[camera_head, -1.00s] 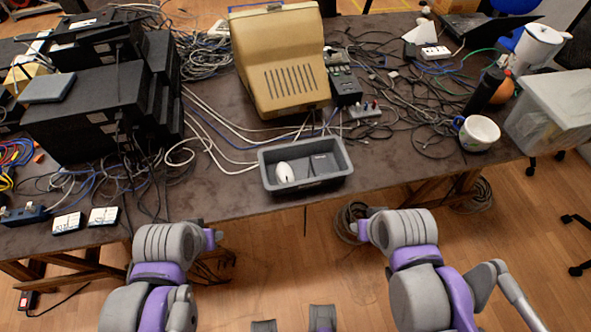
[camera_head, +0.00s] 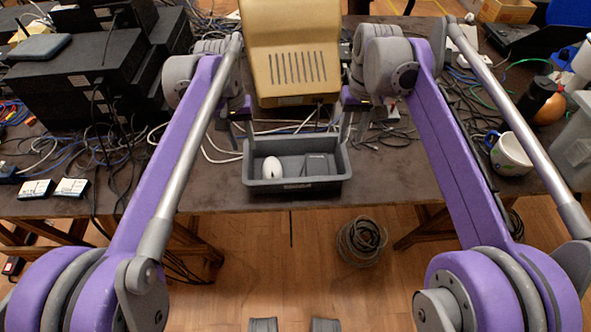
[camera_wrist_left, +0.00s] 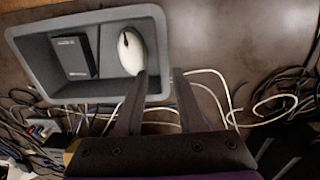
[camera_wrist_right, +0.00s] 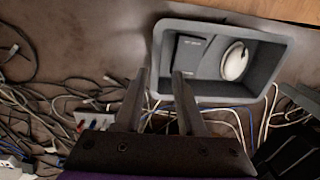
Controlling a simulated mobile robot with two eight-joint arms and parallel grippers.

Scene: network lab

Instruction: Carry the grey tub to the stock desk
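The grey tub (camera_head: 297,185) stands upright near the front edge of the cluttered table, with a white mouse (camera_head: 271,167) and a dark box (camera_head: 319,164) inside. It also shows in the left wrist view (camera_wrist_left: 110,22) and the right wrist view (camera_wrist_right: 225,29). My left gripper (camera_head: 240,132) is open at the tub's left end, its fingertips appearing on either side of that end wall. My right gripper (camera_head: 354,122) is open likewise at the right end. I cannot tell how far the fingers reach down past the rim. Both grippers are empty. The stock desk cannot be identified.
A beige monitor (camera_head: 292,60) stands right behind the tub. Black equipment (camera_head: 85,75) is stacked at left. Cables lie around the tub's back and sides. A white mug (camera_head: 512,154) stands at right. A cable coil (camera_head: 361,241) lies on the floor in front.

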